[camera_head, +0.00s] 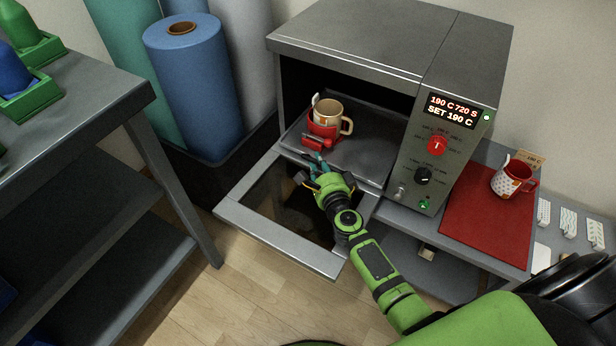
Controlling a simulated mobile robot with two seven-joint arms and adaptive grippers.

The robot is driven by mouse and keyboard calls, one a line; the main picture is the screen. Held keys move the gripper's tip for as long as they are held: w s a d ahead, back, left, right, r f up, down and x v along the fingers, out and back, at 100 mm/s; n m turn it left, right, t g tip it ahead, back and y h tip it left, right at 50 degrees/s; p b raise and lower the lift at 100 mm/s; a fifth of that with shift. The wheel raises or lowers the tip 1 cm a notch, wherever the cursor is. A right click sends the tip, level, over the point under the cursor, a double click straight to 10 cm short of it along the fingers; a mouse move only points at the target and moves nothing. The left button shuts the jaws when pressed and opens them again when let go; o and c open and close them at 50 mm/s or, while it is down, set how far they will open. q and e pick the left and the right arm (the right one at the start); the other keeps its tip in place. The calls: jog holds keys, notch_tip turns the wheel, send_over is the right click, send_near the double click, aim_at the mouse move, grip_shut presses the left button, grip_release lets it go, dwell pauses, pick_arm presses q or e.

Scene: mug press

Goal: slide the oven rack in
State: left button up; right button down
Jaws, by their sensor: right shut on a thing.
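The oven (370,40) stands on a bench with its door (275,235) folded down and open. The dark oven rack (365,150) lies level at the oven opening, and its back part is in the shadow of the chamber. A tan and white mug (328,113) in a red holder (322,130) stands on the rack's left part. My right gripper (314,163) reaches over the open door and is shut at the rack's front edge, just in front of the red holder. The fingertips are small and partly hidden by the hand. My left gripper is out of view.
The oven panel has a lit display (452,109) reading 190 C 720 S and knobs. A red and white mug (512,178) stands on a red mat (485,225) to the right. Fabric rolls (200,90) and a grey table (80,100) stand at left.

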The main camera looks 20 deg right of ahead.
aim_at(336, 147)
jog(key=w+d, duration=0.2)
jog(key=d, duration=0.1)
jog(key=w+d+b, duration=0.1)
jog(key=w+d, duration=0.2)
jog(key=shift+w+d+b, duration=0.1)
jog(key=shift+d+b, duration=0.15)
jog(key=shift+b, duration=0.05)
jog(key=shift+w+d, duration=0.45)
jog(key=shift+d, duration=0.25)
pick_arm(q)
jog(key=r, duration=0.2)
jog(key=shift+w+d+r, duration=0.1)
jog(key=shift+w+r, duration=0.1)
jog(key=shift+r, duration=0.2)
pick_arm(e)
jog(key=shift+d+r, duration=0.1)
jog(key=shift+r, duration=0.05)
jog(key=shift+w+r, duration=0.1)
jog(key=c, duration=1.6)
grip_release()
jog(key=shift+d, duration=0.1)
jog(key=shift+o, duration=0.9)
jog(key=shift+w, duration=0.1)
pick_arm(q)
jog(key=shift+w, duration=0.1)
